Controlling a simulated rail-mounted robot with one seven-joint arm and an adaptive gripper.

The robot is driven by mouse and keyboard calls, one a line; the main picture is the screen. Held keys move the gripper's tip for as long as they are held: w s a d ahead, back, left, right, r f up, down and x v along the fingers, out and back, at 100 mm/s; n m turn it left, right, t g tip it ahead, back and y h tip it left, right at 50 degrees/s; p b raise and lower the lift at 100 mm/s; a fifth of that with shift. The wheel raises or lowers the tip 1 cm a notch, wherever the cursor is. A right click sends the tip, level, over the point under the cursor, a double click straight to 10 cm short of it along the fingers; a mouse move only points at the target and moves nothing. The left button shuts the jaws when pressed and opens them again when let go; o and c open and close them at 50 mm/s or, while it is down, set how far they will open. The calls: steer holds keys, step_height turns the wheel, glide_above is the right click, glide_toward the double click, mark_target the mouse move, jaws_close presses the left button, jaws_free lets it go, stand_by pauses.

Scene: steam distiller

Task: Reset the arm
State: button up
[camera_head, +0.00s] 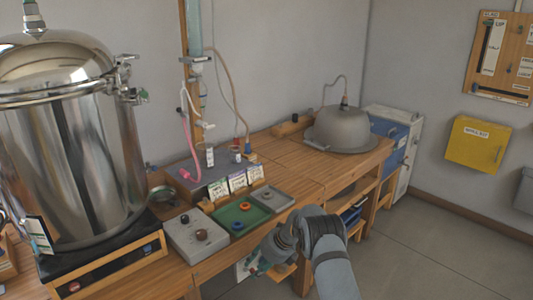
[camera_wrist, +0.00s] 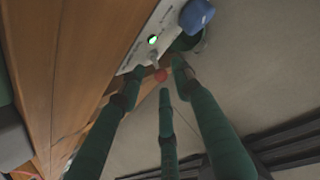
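My gripper (camera_head: 258,268) is at the front edge of the wooden bench (camera_head: 288,168), low beside a white panel under the bench top. My grey arm reaches up to it from the bottom of the head view. In the wrist view, the three green fingers of my gripper (camera_wrist: 160,80) are spread apart with nothing held between them. The white panel (camera_wrist: 150,40) carries a green-lit round button (camera_wrist: 153,39).
A large steel vessel (camera_head: 70,130) stands at left. A grey control box (camera_head: 195,237) and green tray (camera_head: 240,217) sit near the bench's front edge. A grey dome (camera_head: 342,128) stands at the back. A blue object (camera_wrist: 196,15) lies beyond the panel. Floor at right is clear.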

steer(key=shift+x, duration=1.3)
steer(key=shift+s, duration=0.1)
